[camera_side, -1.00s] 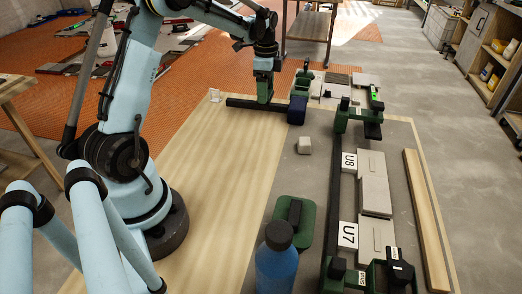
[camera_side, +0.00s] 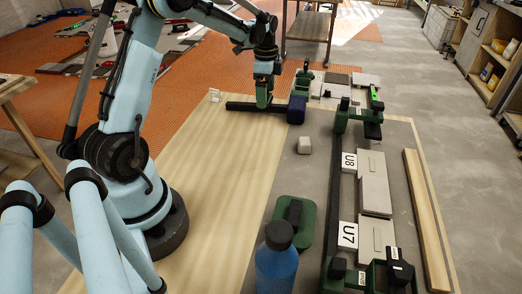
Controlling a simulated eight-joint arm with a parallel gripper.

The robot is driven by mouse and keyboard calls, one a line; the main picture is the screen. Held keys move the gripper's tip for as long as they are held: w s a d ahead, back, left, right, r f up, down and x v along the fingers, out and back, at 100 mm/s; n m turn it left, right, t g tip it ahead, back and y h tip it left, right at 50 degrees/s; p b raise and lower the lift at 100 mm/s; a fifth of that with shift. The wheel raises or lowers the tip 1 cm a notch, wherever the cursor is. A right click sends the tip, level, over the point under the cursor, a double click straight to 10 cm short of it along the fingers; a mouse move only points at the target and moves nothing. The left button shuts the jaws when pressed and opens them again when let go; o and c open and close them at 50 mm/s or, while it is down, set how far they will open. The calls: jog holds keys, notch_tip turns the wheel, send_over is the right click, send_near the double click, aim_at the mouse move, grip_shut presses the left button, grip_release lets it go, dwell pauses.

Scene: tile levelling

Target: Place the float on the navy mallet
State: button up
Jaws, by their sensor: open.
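The navy mallet lies on the board; its navy head (camera_side: 297,111) is at the right end of a long black handle (camera_side: 238,103). My gripper (camera_side: 264,103) is open and points down at the middle of this handle, left of the head. I cannot tell whether its fingers touch the handle. The float (camera_side: 306,228), a green plate with a black grip on top, lies flat in the near middle, behind a blue bottle that partly hides it. It is apart from the mallet and from my gripper.
The blue bottle (camera_side: 276,266) stands at the near edge. A small pale block (camera_side: 304,145) lies between mallet and float. To the right are grey tiles (camera_side: 374,184), a dark rail with green fittings, labels U7 and U8, and a wooden strip (camera_side: 426,220). The left wooden surface is clear.

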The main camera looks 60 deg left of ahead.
notch_tip(320, 180, up, 11)
jog(key=shift+f, duration=0.1)
jog(key=s+d+r+n+t, duration=0.2)
jog(key=d, duration=0.4)
jog(key=s+d+r+n+t, duration=0.1)
jog(key=s+d+r+n, duration=0.1)
jog(key=d, duration=0.5)
jog(key=s+d+f+n+t, duration=0.4)
jog(key=s+d+f+n, duration=0.1)
jog(key=s+d, duration=0.4)
jog(key=shift+d+f, duration=0.45)
jog(key=shift+d, duration=0.35)
